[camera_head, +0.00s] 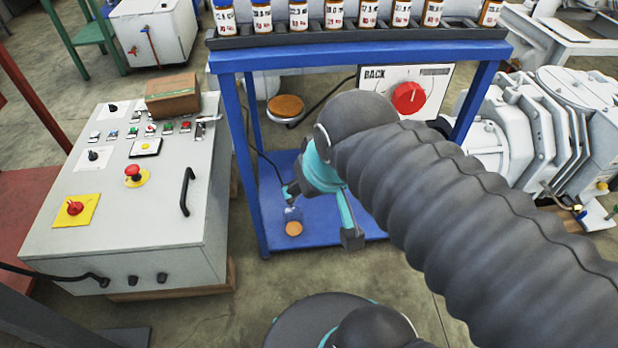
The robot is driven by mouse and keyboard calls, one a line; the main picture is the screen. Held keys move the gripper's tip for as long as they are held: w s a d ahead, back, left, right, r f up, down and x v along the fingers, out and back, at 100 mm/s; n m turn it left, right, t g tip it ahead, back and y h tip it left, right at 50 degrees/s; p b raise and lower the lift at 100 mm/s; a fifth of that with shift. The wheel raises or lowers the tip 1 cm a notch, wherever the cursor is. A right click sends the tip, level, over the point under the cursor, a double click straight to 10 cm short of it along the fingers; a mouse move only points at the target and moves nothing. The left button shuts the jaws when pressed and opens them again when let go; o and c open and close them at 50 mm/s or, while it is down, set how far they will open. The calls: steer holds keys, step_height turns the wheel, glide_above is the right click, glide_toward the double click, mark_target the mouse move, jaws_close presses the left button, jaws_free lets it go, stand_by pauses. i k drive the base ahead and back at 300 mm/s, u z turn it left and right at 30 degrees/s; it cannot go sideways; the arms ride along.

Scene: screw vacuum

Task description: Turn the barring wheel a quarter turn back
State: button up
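A red round knob or wheel (408,98) sits on a white panel (437,80) under the blue rack, at the centre right. The panel reads "BACK" at its left; the lettering at its right is too small to read. The wheel's lower right is close to my dark arm in the picture. My gripper (321,215) hangs below and left of the wheel, above the blue lower shelf. Its teal and grey fingers look spread apart with nothing between them. It is apart from the wheel.
A blue rack (240,120) carries a row of labelled bottles (334,14) on top. A grey control console (130,215) with a cardboard box (172,96) stands at left. Round brown-topped items (286,106) show under the rack. A large white pump (560,130) stands at right.

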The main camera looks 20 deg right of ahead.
mark_target(408, 98)
steer(key=z, duration=1.15)
steer(key=k, duration=1.1)
steer(key=u, duration=1.05)
